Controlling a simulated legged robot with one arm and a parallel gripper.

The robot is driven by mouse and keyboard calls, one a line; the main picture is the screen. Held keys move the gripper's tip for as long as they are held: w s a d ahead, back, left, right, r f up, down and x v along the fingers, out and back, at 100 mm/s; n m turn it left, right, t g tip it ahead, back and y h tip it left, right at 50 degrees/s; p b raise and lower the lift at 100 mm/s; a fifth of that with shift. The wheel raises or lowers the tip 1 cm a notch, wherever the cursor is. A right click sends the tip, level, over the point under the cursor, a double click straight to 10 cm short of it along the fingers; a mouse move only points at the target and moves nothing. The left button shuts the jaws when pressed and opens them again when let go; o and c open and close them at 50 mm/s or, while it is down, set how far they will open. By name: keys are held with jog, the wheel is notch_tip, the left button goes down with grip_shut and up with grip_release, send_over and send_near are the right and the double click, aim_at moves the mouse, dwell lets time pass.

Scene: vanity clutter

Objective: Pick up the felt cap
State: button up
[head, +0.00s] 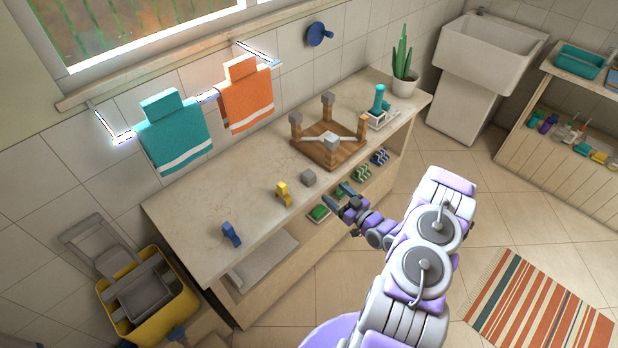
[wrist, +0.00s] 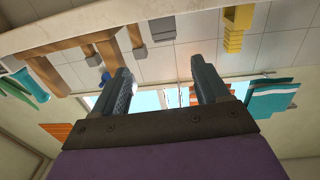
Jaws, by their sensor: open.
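The felt cap (head: 308,178) looks like a small grey block lying on the countertop, between a yellow figure-like piece and an upturned wooden stool. It also shows in the wrist view as a grey block (wrist: 162,29), beyond and between the finger directions. My gripper (head: 337,196) is at the counter's front edge, to the right of and nearer than the cap, apart from it. In the wrist view my gripper (wrist: 160,70) has its two fingers spread with nothing between them.
The upturned stool (head: 325,152) has grey-tipped legs close behind the cap. The yellow piece (head: 283,193) stands to its left, a blue piece (head: 231,234) further left. Green and blue items fill the shelf below the counter edge (head: 270,226). Towels hang behind.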

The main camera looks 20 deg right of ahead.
jog(key=b, duration=0.2)
send_near(306, 171)
jog(key=x, duration=0.3)
jog(key=shift+w+f, duration=0.1)
jog(key=shift+w, duration=1.2)
jog(key=x, duration=0.1)
jog(key=b+x, duration=0.1)
jog(key=x, duration=0.1)
jog(key=shift+w+a+f+b, duration=0.1)
jog(key=shift+a+f+b, duration=0.15)
jog(key=shift+a+b, duration=0.1)
jog(key=shift+w+a+r, duration=0.15)
jog(key=shift+w+a, duration=0.15)
jog(key=shift+w, duration=0.2)
jog(key=shift+d, duration=0.3)
jog(key=c, duration=0.4)
jog(key=shift+a, duration=0.2)
jog(key=c, duration=0.6)
jog(key=shift+c, duration=0.2)
